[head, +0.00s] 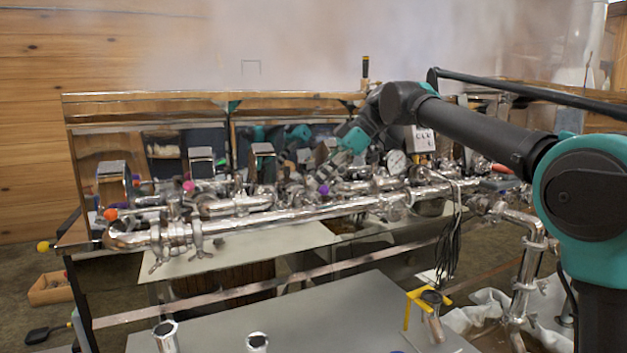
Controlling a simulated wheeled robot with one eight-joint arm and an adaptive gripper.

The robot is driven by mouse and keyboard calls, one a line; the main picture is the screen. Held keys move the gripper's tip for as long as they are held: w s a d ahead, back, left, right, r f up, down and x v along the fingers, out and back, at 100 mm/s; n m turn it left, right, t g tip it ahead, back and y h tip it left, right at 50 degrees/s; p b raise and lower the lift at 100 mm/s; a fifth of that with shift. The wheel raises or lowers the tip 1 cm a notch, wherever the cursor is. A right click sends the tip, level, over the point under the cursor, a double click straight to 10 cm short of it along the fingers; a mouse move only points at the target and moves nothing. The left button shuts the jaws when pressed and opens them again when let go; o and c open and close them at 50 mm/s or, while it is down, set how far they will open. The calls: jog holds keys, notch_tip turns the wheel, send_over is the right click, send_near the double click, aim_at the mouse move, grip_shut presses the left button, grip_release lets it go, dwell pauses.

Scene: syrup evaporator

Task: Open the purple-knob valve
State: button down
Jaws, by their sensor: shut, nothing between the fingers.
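A small purple knob (324,189) shows at the middle of the steel piping, just above the long front pipe. My gripper (327,172) reaches in from the right, pointing down and left, with its tip close to the purple knob. The fingers are shut, with nothing seen between them. I cannot tell whether they touch the knob or its lever. The valve body under the knob is small and partly lost among shiny fittings, so its handle angle is unclear.
A pressure gauge (397,161) stands right of my gripper. Black cables (449,245) hang from the pipe. Steam fills the space above the evaporator.

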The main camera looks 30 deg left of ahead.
jog(key=shift+w+d, duration=0.1)
jog(key=shift+w, duration=0.1)
dwell(0.5)
jog(key=shift+w+d+r, duration=0.2)
jog(key=shift+d+r, duration=0.05)
jog(key=shift+r, duration=0.05)
jog(key=v, duration=1.1)
jog(key=shift+s, duration=0.2)
